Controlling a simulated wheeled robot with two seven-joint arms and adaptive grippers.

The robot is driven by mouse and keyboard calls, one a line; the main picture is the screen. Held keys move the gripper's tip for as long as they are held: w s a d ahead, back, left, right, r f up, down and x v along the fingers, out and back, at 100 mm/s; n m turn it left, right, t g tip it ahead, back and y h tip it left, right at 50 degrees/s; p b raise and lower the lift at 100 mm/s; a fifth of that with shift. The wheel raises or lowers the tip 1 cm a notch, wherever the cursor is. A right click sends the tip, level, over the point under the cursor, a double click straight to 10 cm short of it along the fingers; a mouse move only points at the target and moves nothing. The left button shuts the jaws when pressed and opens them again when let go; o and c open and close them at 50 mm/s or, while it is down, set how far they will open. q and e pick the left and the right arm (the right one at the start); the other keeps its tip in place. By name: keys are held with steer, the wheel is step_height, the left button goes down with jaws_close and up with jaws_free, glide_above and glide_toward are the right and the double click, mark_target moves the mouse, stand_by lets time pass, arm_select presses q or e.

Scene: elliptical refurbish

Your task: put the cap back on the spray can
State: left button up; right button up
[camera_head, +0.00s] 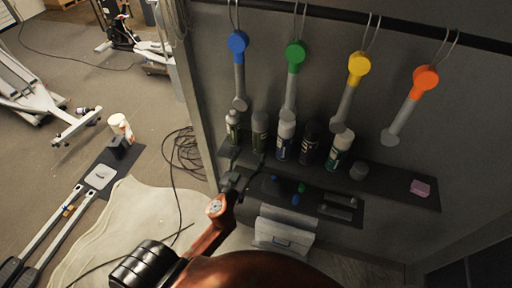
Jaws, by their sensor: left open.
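Several spray cans stand upright in a row on a dark wall shelf (395,182). The leftmost can (233,128) is grey-olive with a narrower top; I cannot clearly tell whether its nozzle is bare. An olive can (260,131), a blue-and-white can (285,141), a black can (309,143) and a green-and-white can (339,152) stand to its right. A short grey cylinder (359,171), which looks like a loose cap, sits on the shelf right of the cans. My left gripper (250,167) is open, just below and in front of the left cans. My right gripper is out of view.
Blue (238,70), green (293,80), yellow (352,90) and orange (411,104) hanging tools dangle above the shelf. A pink block (420,188) lies at the shelf's right. A lower dark tray (322,209) holds small items. Cables lie left.

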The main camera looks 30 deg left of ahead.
arm_select(q)
steer(key=shift+s+d, duration=0.25)
steer(key=shift+s, duration=1)
steer(key=shift+a, duration=0.1)
